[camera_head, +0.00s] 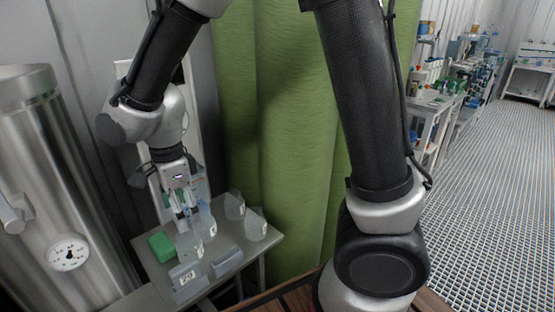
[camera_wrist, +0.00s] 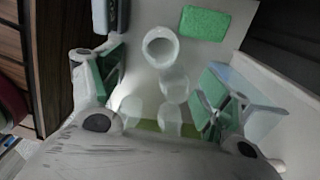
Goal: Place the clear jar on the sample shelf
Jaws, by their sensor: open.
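Several clear, translucent jars stand on a small pale table (camera_head: 150,243) in the head view. One jar (camera_head: 189,246) is at the front, one (camera_head: 234,206) at the back and one (camera_head: 256,225) at the right. I cannot tell which is the task's jar. My gripper (camera_head: 183,212) points down over the table's left part, close to the front jars. In the wrist view my gripper (camera_wrist: 163,85) is open, its green-padded fingers wide apart. An open-mouthed jar (camera_wrist: 160,46) and another jar (camera_wrist: 174,86) show between them, not gripped. I cannot identify the sample shelf.
A green block (camera_head: 161,246) lies at the table's left; it also shows in the wrist view (camera_wrist: 205,23). Two grey labelled holders (camera_head: 186,277) (camera_head: 227,261) stand along the front edge. A steel tank (camera_head: 45,170) is left, a green curtain (camera_head: 285,130) behind.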

